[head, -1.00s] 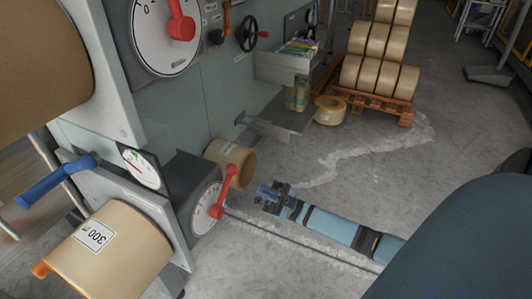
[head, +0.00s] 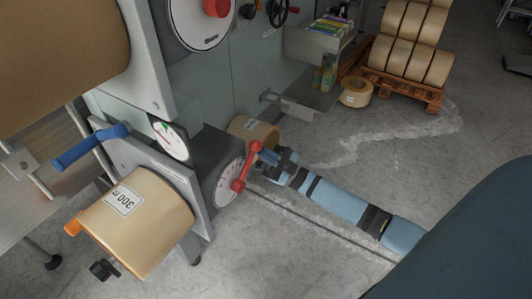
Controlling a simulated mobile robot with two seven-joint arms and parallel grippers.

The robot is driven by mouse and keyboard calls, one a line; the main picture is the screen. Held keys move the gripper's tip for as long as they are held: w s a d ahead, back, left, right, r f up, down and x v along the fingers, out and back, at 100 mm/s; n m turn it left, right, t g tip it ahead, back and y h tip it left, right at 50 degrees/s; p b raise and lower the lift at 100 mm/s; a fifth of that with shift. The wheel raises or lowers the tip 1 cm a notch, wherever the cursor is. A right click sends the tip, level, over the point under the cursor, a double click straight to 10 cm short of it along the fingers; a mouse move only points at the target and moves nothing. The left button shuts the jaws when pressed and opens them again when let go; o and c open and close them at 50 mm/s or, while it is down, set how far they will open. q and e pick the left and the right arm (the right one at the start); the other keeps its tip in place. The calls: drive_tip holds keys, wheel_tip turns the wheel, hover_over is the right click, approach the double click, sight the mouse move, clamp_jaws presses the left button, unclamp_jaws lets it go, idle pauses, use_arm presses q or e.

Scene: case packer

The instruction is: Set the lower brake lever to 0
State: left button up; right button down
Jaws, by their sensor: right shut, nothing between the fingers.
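The lower brake lever is a red lever (head: 241,175) on a white round dial (head: 227,183) on the front of a dark box, low on the machine. Its red knob end points up and to the right; the dial marks are too small to read. My right gripper (head: 262,158) is beside the lever's upper end, close to the knob. I cannot tell whether it touches. Its fingers are shut with nothing between them, partly hidden at the knob. My left gripper is not in view.
A tape roll (head: 155,215) labelled 300 m and a blue handle (head: 88,147) are left of the dial. A small gauge (head: 171,141) is above. Another roll (head: 243,127) is behind the lever. A pallet (head: 400,86) of rolls stands at the back right.

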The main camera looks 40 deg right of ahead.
sight(251, 149)
drive_tip(key=shift+r+n+g, duration=0.15)
drive_tip(key=shift+n+g, duration=0.15)
